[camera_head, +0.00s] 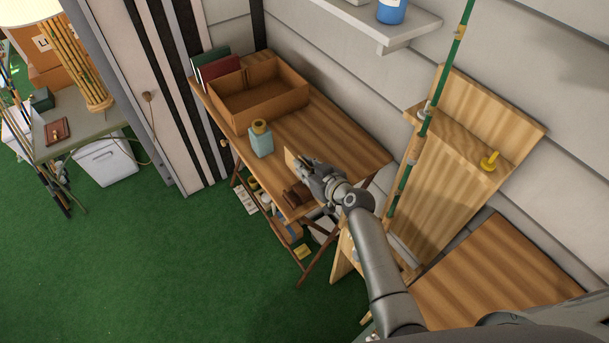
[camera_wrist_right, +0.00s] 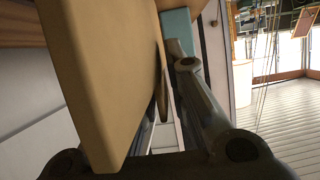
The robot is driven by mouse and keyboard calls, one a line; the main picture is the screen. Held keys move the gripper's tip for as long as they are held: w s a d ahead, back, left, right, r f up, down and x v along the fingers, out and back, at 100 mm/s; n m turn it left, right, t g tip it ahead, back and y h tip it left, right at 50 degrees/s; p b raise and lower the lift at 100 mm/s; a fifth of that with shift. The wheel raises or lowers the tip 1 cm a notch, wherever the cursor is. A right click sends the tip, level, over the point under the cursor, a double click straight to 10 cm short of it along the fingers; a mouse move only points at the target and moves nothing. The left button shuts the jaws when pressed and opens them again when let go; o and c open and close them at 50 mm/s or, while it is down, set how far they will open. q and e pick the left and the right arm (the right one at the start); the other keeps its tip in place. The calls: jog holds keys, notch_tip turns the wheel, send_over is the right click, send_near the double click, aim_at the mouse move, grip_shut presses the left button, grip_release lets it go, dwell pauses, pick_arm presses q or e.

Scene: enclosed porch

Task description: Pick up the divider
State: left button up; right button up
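The divider, a thin flat light-wood board (camera_head: 290,160), shows at the tip of my right gripper (camera_head: 312,172), over the front part of the small wooden table. In the right wrist view the board (camera_wrist_right: 105,75) is large and close, between the fingers of my right gripper (camera_wrist_right: 150,110). The right-hand finger's dark pad appears to meet the board's side; the other finger is hidden behind it. The gripper looks shut on the board. Whether the board's lower edge touches the table is hidden. My left gripper is not in view.
A dark brown item (camera_head: 297,195) lies beside my gripper. A wooden stand (camera_head: 450,180) with a green pole rises at right. The table (camera_head: 335,138) has bare room behind my gripper.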

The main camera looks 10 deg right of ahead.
grip_shut()
jog(key=shift+r, duration=0.1)
